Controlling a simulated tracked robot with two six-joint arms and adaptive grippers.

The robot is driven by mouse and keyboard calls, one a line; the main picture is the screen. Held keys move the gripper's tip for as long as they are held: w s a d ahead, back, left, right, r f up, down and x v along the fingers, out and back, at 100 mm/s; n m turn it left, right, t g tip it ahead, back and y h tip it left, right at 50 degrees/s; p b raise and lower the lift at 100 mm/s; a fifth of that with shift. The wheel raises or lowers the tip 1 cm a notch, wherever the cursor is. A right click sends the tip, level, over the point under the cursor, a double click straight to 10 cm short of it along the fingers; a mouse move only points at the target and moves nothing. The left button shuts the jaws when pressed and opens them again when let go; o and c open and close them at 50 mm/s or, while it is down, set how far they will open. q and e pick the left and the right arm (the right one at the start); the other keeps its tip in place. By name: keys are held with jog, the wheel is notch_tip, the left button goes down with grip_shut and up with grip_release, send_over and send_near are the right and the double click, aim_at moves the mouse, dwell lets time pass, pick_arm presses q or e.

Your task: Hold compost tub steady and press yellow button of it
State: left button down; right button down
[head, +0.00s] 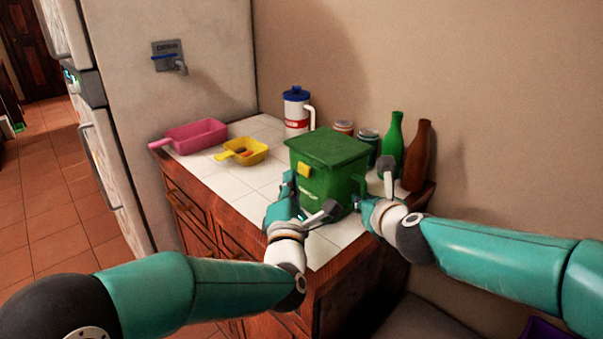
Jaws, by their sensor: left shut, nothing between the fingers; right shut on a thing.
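The green compost tub (333,190) stands upright on the white tiled counter, with its green lid (327,146) down. Its yellow button (303,170) is at the top of the front face, toward the left. My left gripper (290,183) is shut and empty at the tub's front left, just below and left of the button. I cannot tell whether it touches the tub. My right gripper (365,199) is shut on the tub at its right side. Its fingertips are partly hidden against the tub.
A white jug with a blue lid (297,112), two jars (368,146), a green bottle (393,147) and a brown bottle (417,157) stand behind and right of the tub. A yellow scoop (246,151) and a pink scoop (195,136) lie left. Front tiles (255,180) are clear.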

pick_arm(q)
jog(key=shift+s+a, duration=0.15)
jog(key=shift+a, duration=0.05)
jog(key=s+a, duration=0.3)
jog(key=shift+s+a, duration=0.15)
jog(key=shift+a, duration=0.1)
dwell(0.4)
dwell(1.9)
jog(key=a, duration=0.1)
jog(key=s+a+h, duration=0.1)
jog(key=a, duration=0.1)
jog(key=shift+s+f+m, duration=0.1)
jog(key=shift+s+m, duration=0.05)
jog(key=shift+m, duration=0.25)
jog(key=w+d, duration=0.5)
jog(key=d, duration=0.1)
jog(key=shift+w+d, duration=0.35)
